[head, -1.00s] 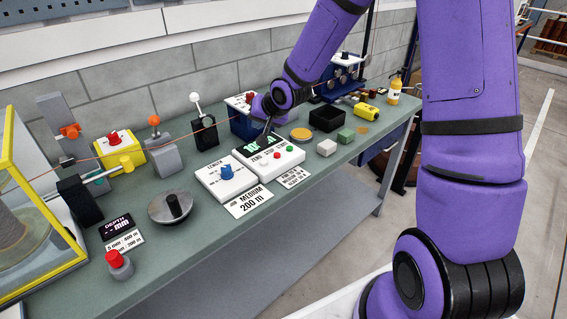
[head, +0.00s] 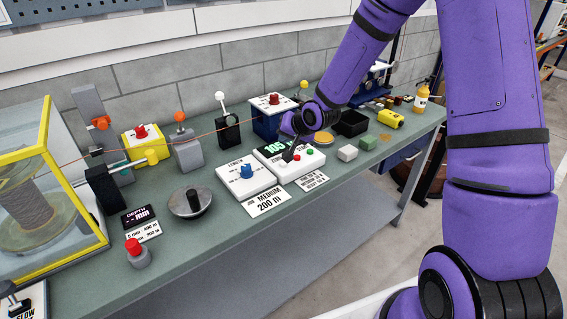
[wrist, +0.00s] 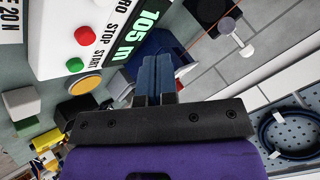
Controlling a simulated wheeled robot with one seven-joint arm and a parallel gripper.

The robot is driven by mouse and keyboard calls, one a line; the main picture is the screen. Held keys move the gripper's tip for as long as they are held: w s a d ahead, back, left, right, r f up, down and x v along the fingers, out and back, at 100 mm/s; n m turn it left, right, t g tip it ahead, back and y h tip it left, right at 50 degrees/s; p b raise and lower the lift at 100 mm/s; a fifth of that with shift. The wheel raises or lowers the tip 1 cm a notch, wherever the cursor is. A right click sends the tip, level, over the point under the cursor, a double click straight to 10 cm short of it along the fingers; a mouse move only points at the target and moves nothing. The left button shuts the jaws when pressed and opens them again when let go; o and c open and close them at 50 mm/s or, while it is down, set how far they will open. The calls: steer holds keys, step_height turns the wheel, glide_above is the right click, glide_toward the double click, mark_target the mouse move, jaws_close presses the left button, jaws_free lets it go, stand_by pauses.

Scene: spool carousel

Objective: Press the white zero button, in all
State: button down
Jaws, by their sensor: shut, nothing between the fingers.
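The white counter box (head: 309,162) stands on the green bench, with a lit green display (head: 273,148) reading 105. Its red stop button (head: 297,157) and green start button (head: 309,152) show in the head view and also in the wrist view, red (wrist: 85,36) and green (wrist: 75,65). I cannot make out the white zero button; the ZERO label is cut off at the top of the wrist view. My gripper (head: 289,156) is shut and empty, its tip low over the box by the display and the red button. In the wrist view its closed fingers (wrist: 157,62) lie beside the display; contact is unclear.
A white box with a blue knob (head: 246,171) stands left of the counter. A job card (head: 267,202) lies in front. A thin line (head: 210,132) runs along the bench behind.

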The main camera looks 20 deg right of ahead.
steer(key=shift+f, duration=2.9)
steer(key=shift+f, duration=0.4)
steer(key=shift+f, duration=0.5)
stand_by(0.5)
steer(key=shift+r, duration=0.95)
steer(key=shift+r, duration=0.1)
steer(key=shift+r, duration=2.4)
